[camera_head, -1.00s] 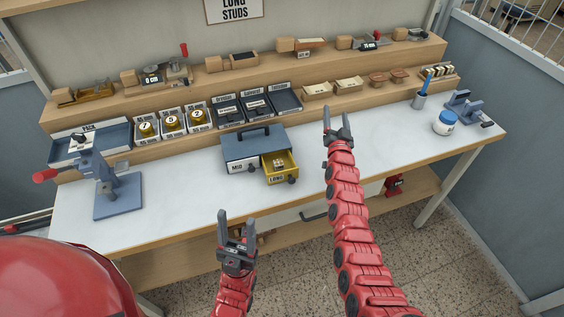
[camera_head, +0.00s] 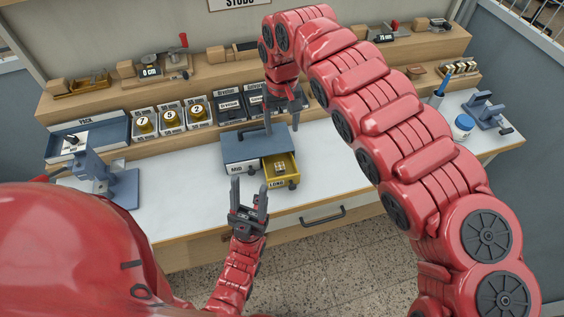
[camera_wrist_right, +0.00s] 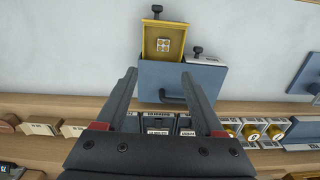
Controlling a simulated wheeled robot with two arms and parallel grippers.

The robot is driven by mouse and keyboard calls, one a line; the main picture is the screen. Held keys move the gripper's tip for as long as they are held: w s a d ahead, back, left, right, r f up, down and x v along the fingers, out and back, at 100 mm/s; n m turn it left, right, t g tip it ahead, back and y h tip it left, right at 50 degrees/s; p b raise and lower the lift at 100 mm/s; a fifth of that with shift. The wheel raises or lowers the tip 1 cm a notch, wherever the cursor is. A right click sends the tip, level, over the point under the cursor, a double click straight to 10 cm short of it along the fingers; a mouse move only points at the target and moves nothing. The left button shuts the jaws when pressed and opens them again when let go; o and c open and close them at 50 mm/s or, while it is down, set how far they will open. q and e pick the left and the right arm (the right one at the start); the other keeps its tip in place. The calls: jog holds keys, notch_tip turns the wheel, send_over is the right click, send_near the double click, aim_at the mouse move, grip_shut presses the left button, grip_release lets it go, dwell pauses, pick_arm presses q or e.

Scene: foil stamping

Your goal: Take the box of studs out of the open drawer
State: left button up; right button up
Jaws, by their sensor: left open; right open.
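The small box of studs (camera_head: 280,168) lies inside the open yellow drawer (camera_head: 272,179) of the blue-grey cabinet (camera_head: 240,150). It also shows in the right wrist view (camera_wrist_right: 163,44), with the yellow drawer (camera_wrist_right: 150,57) around it. My right gripper (camera_head: 281,122) hangs fingers down over the back of the cabinet, behind the drawer, open and empty. In the right wrist view its fingers (camera_wrist_right: 158,78) stand apart, over the cabinet (camera_wrist_right: 165,80) near its handle. My left gripper (camera_head: 249,186) is open and empty, in front of the cabinet and left of the drawer.
A closed drawer labelled MID (camera_head: 240,168) is beside the open one. Tins (camera_head: 171,118) and dark trays stand behind the cabinet. The white bench top (camera_head: 180,200) is clear at front left.

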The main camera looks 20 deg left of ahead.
jog(key=p, duration=0.4)
send_over(280, 167)
jog(key=f, duration=1.1)
jog(key=shift+w+d+f, duration=0.1)
jog(key=shift+w+f, duration=0.15)
jog(key=shift+s+f+p, duration=0.1)
jog(key=shift+f+p, duration=0.25)
jog(key=f, duration=0.2)
jog(key=f+p, duration=0.1)
jog(key=shift+s+a+f, duration=0.2)
jog(key=shift+s+f, duration=0.05)
jog(key=shift+s, duration=0.05)
jog(key=shift+w+d+f, duration=0.15)
jog(key=shift+f, duration=0.5)
jog(key=shift+r, duration=0.1)
grip_shut()
